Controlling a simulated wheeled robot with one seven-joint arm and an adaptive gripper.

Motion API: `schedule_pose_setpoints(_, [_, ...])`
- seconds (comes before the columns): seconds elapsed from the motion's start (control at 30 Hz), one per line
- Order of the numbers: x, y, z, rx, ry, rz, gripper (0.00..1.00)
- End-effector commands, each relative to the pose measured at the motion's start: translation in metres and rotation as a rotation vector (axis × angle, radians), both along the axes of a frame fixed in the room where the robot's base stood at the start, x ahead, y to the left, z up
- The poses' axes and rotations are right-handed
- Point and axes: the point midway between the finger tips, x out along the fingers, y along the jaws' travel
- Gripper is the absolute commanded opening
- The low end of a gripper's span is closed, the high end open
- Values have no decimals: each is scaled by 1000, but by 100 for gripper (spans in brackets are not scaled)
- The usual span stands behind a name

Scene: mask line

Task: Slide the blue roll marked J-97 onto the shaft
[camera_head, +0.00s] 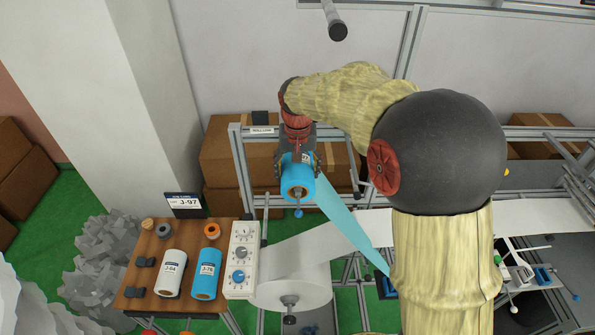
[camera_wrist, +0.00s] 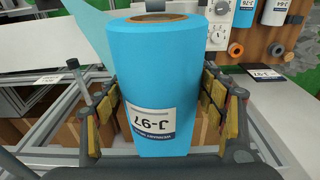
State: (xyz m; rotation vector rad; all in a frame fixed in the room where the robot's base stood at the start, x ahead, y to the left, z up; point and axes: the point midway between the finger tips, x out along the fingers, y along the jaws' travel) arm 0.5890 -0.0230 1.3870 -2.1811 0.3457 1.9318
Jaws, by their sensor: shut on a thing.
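The blue roll (camera_head: 298,187) is held by my gripper (camera_head: 298,164), in front of the machine frame at upper middle, its cored end facing the head camera. In the wrist view the roll (camera_wrist: 165,70) stands between my gripper's fingers (camera_wrist: 160,88), which press on both sides. Its label reads J-97, upside down. A small blue knob (camera_head: 298,212) shows just below the roll; I cannot tell if it belongs to the shaft. The shaft is not clearly visible, and I cannot tell whether the roll is around any of it.
Light-blue film (camera_head: 350,232) slants down right of the held roll.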

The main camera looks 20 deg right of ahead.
Motion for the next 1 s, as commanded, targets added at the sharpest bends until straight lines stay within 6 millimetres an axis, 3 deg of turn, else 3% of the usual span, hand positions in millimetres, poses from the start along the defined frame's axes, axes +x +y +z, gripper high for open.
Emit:
schedule_pose_setpoints(0.27, [0,0,1,-1,-2,0,34])
schedule_pose_setpoints(0.3, [0,0,1,-1,-2,0,72])
schedule_pose_setpoints(0.4, [0,0,0,-1,-2,0,78])
schedule_pose_setpoints(0.63, [0,0,0,0,-1,0,91])
schedule_pose_setpoints(1.0, [0,0,2,0,0,0,91])
